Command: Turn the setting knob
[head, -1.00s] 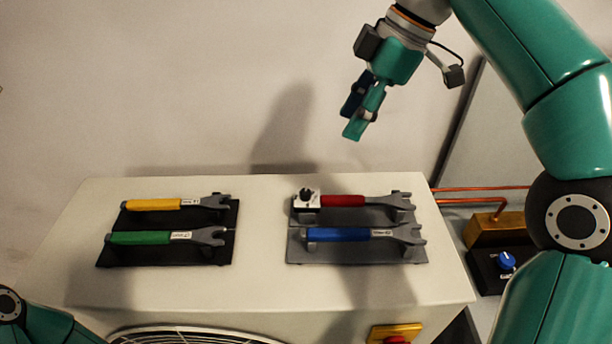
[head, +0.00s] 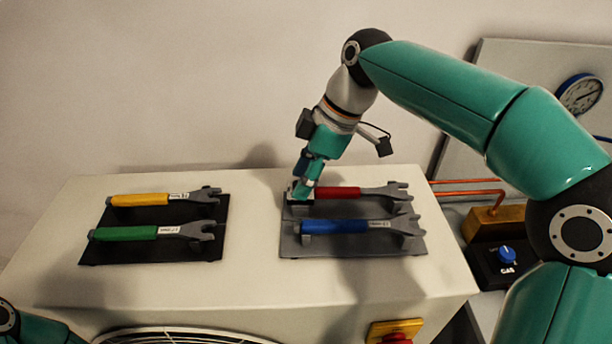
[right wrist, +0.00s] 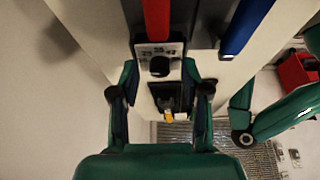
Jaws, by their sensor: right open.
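A small black knob (right wrist: 160,67) sits on a pale, marked plate (right wrist: 172,49) at the end of the red-handled wrench (head: 338,193). My right gripper (head: 301,190) points down at this plate from above. In the right wrist view its two open fingers (right wrist: 160,73) stand on either side of the knob, with gaps visible. I cannot tell how far above the plate the fingertips are. In the head view the gripper hides the knob. A separate blue knob (head: 507,254) is on the black box marked GAS. My left gripper is out of view.
A blue-handled wrench (head: 342,227) lies just in front of the red one on a grey plate (head: 350,250). Yellow (head: 140,200) and green (head: 125,233) wrenches lie to the left. A round gauge (head: 580,93) and copper pipes (head: 465,181) are at the right.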

